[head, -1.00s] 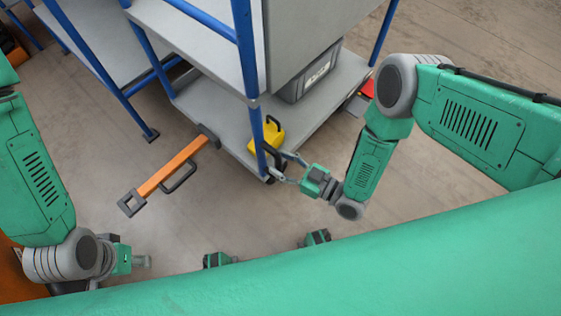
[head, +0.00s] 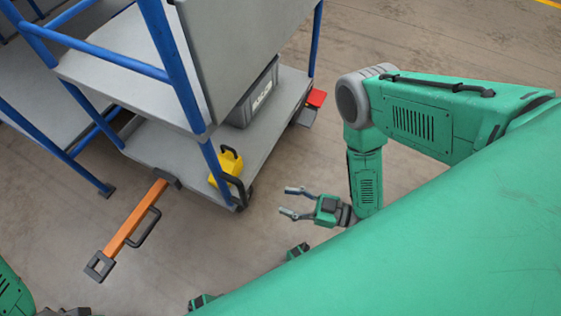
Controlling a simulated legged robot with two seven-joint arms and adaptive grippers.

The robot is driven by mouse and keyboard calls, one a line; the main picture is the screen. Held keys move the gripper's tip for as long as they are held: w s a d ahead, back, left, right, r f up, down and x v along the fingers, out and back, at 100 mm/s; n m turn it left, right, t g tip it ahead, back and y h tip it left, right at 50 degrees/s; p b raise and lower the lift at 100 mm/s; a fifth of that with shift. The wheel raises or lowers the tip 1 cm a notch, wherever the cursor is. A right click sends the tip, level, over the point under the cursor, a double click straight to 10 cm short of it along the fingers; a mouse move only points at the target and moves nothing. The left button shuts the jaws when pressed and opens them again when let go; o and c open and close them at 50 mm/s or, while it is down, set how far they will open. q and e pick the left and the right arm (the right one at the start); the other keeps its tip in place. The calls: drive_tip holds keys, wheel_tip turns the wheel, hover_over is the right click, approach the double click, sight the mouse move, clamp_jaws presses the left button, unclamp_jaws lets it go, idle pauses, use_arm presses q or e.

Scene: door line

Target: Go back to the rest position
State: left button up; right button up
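My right gripper (head: 290,202) is in the middle of the head view, on the end of my green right arm. Its two grey fingers are spread apart with nothing between them. It is over bare floor, a short gap to the right of the blue-framed cart (head: 215,160). Only a bit of my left arm shows at the lower left edge; I cannot see the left gripper's fingers.
The cart carries a yellow jug-like item (head: 226,166) and a grey box (head: 253,97) on its lower shelf. An orange bar with black handles (head: 135,217) is left of it. A red item (head: 316,97) is at its far end. Floor to the right is clear.

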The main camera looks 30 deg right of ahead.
idle(0.4)
drive_tip(key=s+d+r+m+g+h, duration=0.7)
drive_tip(key=s+d+m+g+h, duration=0.2)
drive_tip(key=s+d+g+h, duration=0.3)
wheel_tip(320, 180, up, 14)
drive_tip(key=a+h+p, duration=0.1)
drive_tip(key=p, duration=1.3)
drive_tip(key=shift+w+a+f, duration=0.15)
drive_tip(key=shift+w+a, duration=0.05)
drive_tip(key=shift+w, duration=0.2)
drive_tip(key=shift+w+f, duration=0.1)
